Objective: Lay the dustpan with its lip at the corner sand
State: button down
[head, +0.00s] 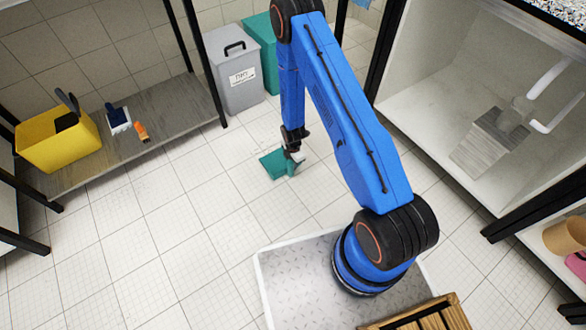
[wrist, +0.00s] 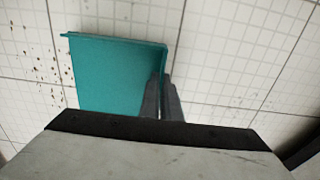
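The teal dustpan (head: 273,166) is at the tiled floor below my arm in the head view. In the wrist view the dustpan (wrist: 112,75) looks flat to the floor; I cannot tell whether it touches. My gripper (head: 294,153) is at its right side. In the wrist view my gripper's fingers (wrist: 162,98) straddle the dustpan's right side wall and look closed on it. Brown sand specks (wrist: 58,72) are scattered on the tiles just left of the dustpan, apart from most of it. The near part of the dustpan is hidden by my gripper's body.
A grey lidded bin (head: 236,72) and a teal bin (head: 262,45) stand behind. A low shelf (head: 165,108) at left bears a yellow bin (head: 58,150), a blue-and-white brush (head: 118,120) and an orange item (head: 141,131). The floor left of the dustpan is open.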

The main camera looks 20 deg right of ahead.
jog(key=shift+f, duration=1.35)
jog(key=shift+f, duration=0.1)
jog(key=c, duration=2)
grip_release()
